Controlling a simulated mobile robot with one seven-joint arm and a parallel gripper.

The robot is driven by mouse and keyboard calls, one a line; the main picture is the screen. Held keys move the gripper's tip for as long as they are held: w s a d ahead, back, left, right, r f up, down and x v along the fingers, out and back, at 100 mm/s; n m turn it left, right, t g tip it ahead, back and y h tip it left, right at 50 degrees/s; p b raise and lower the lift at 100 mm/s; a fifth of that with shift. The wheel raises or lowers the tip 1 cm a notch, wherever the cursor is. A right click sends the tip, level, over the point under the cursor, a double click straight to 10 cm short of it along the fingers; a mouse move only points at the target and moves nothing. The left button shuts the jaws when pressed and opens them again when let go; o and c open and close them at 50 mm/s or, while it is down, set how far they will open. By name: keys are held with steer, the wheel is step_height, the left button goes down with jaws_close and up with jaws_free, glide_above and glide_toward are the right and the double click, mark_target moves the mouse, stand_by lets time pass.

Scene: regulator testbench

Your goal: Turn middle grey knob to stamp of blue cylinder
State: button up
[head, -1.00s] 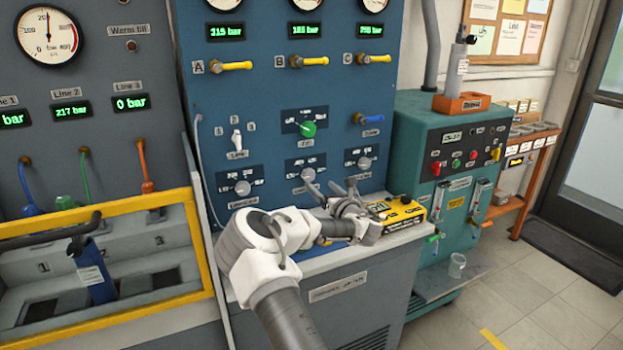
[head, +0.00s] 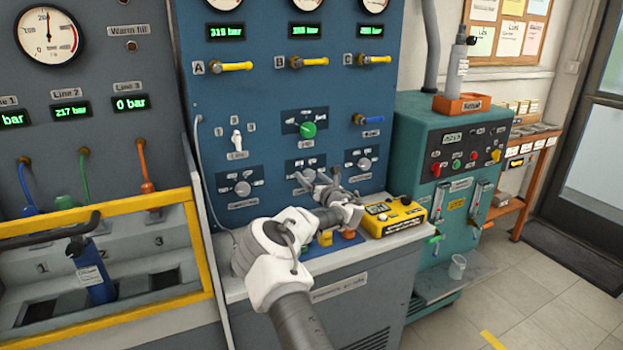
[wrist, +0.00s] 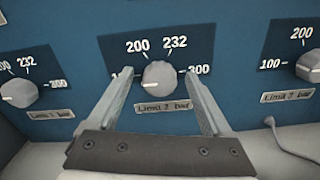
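The middle grey knob (wrist: 160,76), labelled Limit 2, sits on the blue panel, its white mark pointing lower left. Its scale shows 200, 232 and 300; the left part is hidden by a finger. My gripper (wrist: 160,74) is open, with one finger on each side of the knob. I see gaps between the fingers and the knob; their depth is hard to judge. In the head view my gripper (head: 319,179) covers most of that knob. The blue cylinder (head: 93,273) stands tilted in the yellow-framed bay at left; its label is too small to read.
Grey knobs stand on either side, Limit 1 (wrist: 20,92) and Limit 3 (wrist: 310,66). A green knob (head: 308,130) is above. A yellow box (head: 395,216) lies on the ledge at right. A cable (wrist: 285,142) lies below Limit 3.

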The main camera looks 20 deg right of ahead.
jaws_close()
steer(key=shift+m, duration=0.4)
steer(key=m+b, duration=0.2)
steer(key=m, duration=0.2)
steer(key=shift+d+m, duration=0.1)
steer(key=shift+m, duration=0.3)
steer(key=m+b, duration=0.1)
steer(key=m, duration=0.5)
steer(key=shift+f, duration=0.15)
steer(key=m+b, duration=0.1)
steer(key=m, duration=0.5)
steer(key=shift+m, duration=0.4)
steer(key=m, duration=0.5)
steer(key=shift+f, duration=0.15)
steer(key=shift+m, duration=0.3)
